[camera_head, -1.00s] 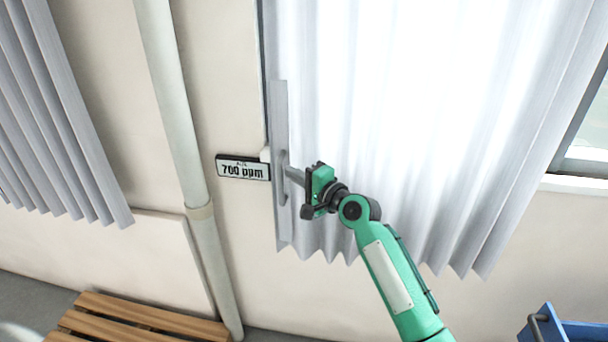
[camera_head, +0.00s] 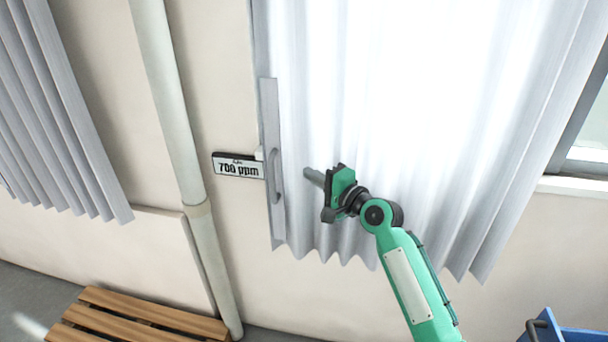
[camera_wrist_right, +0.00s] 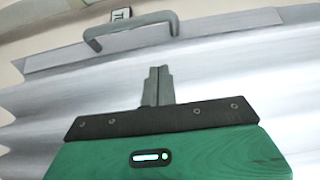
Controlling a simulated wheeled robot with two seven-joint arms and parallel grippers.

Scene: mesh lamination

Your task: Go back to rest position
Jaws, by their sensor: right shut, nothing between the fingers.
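My right gripper (camera_head: 314,177) is in front of the white curtain (camera_head: 420,120), with its fingers shut and empty. It is to the right of the curtain's grey handle (camera_head: 275,175) and apart from it. In the right wrist view the closed fingers (camera_wrist_right: 158,84) point toward the handle (camera_wrist_right: 130,32), with a gap between them. The handle sits on a flat grey strip (camera_head: 268,110) along the curtain's left edge. My left gripper is not in view.
A wooden slatted bench (camera_head: 140,316) is at lower left, a blue bin (camera_head: 570,332) at lower right. A second curtain (camera_head: 55,120) hangs at left.

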